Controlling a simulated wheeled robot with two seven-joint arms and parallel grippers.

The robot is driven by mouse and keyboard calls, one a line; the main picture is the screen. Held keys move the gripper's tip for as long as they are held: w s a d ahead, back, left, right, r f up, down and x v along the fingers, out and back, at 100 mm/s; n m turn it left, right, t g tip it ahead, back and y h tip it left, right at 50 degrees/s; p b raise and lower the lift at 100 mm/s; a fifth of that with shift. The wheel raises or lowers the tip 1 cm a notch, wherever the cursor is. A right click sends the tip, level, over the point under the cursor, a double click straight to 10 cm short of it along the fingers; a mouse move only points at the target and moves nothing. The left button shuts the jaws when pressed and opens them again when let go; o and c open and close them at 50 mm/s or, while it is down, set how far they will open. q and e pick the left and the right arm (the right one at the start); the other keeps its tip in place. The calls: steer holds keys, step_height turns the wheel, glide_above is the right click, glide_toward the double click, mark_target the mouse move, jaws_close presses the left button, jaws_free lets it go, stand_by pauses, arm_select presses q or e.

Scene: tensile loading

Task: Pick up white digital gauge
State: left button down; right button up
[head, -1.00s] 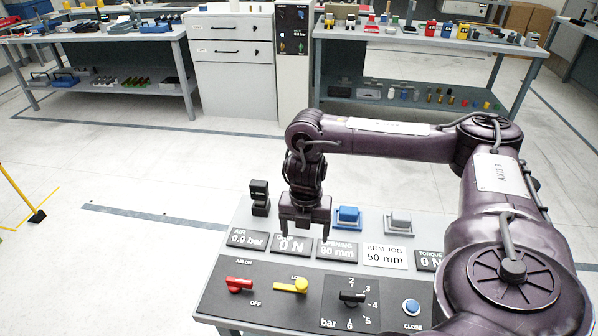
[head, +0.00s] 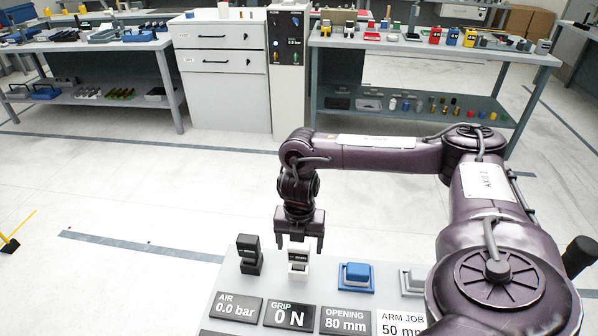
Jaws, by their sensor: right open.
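A small white gauge (head: 298,262) with a dark display band stands upright on the grey console top (head: 228,277). My right gripper (head: 299,240) points down with its fingers apart and empty. In the picture its fingertips are either side of the gauge's upper part, and the palm covers part of its top. Whether the fingers are level with the gauge or still above or in front of it I cannot tell. My left gripper is not in view.
A similar black gauge (head: 249,255) stands close to the left. A blue block (head: 356,275) and a grey block (head: 414,279) sit to the right. Display plates, including the GRIP plate (head: 290,314), line the front. Workbenches stand far behind; open floor lies between.

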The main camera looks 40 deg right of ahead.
mark_target(299, 259)
step_height(299, 259, down, 2)
steer(key=shift+w+f, duration=0.1)
steer(key=shift+f, duration=0.5)
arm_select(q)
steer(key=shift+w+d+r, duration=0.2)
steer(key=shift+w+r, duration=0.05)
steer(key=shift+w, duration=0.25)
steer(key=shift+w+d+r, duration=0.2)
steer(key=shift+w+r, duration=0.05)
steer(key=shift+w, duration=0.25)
arm_select(e)
steer(key=shift+c, duration=0.3)
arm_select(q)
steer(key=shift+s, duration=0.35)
arm_select(e)
steer(key=c, duration=1.1)
steer(key=shift+r, duration=0.1)
